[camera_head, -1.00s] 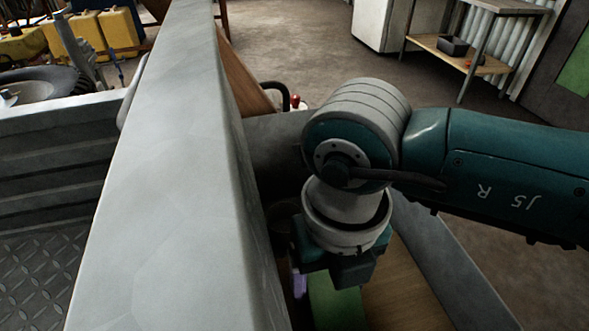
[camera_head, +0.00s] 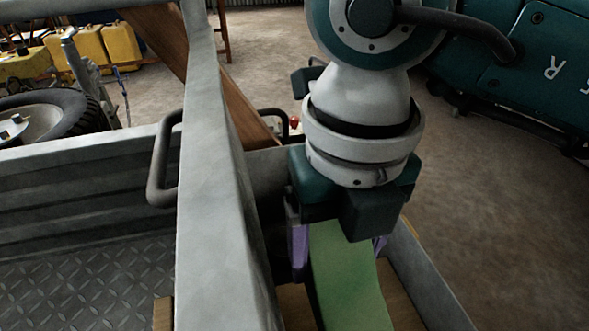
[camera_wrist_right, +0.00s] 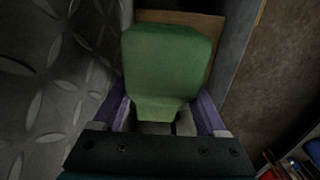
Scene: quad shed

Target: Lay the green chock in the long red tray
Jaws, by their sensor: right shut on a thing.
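The green chock (camera_head: 347,280) is a wedge-like block between the purple fingers of my right gripper (camera_head: 340,245). The gripper is shut on it, one finger on each side. In the right wrist view the chock (camera_wrist_right: 165,62) fills the middle, between the fingers of the gripper (camera_wrist_right: 160,112). It is held over a narrow metal-walled space with a wooden floor; any gap below it is hard to judge. I cannot make out the long red tray. A small red patch at the lower right corner of the wrist view is too cut off to identify. My left gripper is not in view.
A tall grey metal wall (camera_head: 215,180) stands close left of my gripper, with a diamond-plate bed (camera_head: 90,280) beyond it. Another metal wall (camera_head: 425,280) is close on the right. A leaning wooden board (camera_head: 245,105) is behind. Open floor (camera_head: 520,210) lies at right.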

